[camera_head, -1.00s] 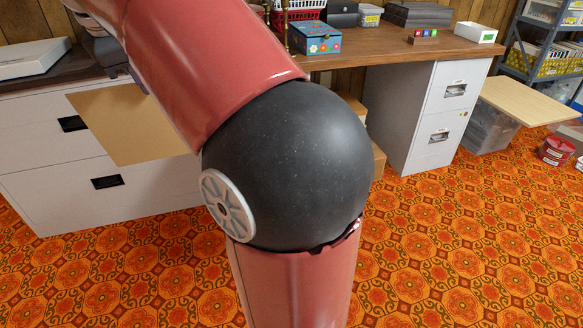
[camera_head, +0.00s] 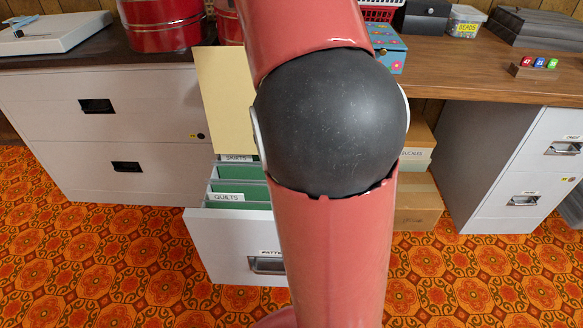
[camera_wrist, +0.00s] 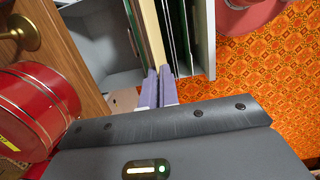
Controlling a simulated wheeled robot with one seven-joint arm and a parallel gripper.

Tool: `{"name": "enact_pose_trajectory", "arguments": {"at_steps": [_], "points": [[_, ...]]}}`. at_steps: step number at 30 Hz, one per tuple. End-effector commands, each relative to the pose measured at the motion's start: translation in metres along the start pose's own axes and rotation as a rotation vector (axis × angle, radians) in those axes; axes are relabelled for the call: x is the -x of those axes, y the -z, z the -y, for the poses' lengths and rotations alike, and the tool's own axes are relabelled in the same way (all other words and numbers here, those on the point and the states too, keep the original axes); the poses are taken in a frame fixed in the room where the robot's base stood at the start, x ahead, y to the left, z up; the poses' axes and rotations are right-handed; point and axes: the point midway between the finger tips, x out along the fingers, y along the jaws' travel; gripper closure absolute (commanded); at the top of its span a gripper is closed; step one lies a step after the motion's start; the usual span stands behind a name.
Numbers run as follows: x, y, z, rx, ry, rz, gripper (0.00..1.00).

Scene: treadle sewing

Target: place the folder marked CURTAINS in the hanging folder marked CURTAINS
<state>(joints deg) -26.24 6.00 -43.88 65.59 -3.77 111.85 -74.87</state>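The manila folder (camera_head: 223,95) stands upright above the far part of an open file drawer (camera_head: 235,245) in the head view. No marking on it is readable. In the wrist view, my gripper (camera_wrist: 158,84) is shut on an edge of the folder (camera_wrist: 152,35), with green hanging folders (camera_wrist: 180,35) close beside it. In the head view my arm hides my gripper. Green hanging folders (camera_head: 240,187) in the drawer carry labels that seem to read SKIRTS and QUILTS. I cannot see a CURTAINS label; part of the drawer is hidden behind my arm.
A grey-white cabinet (camera_head: 110,150) stands left of the drawer. Red tins (camera_head: 160,28) sit on top; one red tin (camera_wrist: 40,105) is close at left in the wrist view. Cardboard boxes (camera_head: 418,200) stand right of my arm. The patterned carpet (camera_head: 100,260) in front is clear.

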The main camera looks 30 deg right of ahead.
Motion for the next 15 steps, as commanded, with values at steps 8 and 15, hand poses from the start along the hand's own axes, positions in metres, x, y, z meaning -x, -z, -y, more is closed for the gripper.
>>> {"name": "enact_pose_trajectory", "arguments": {"at_steps": [8,15], "points": [[-0.07,0.01,0.003,0.007,0.003,-0.001,1.0],[-0.137,0.019,0.003,0.004,0.003,0.001,1.0]]}}
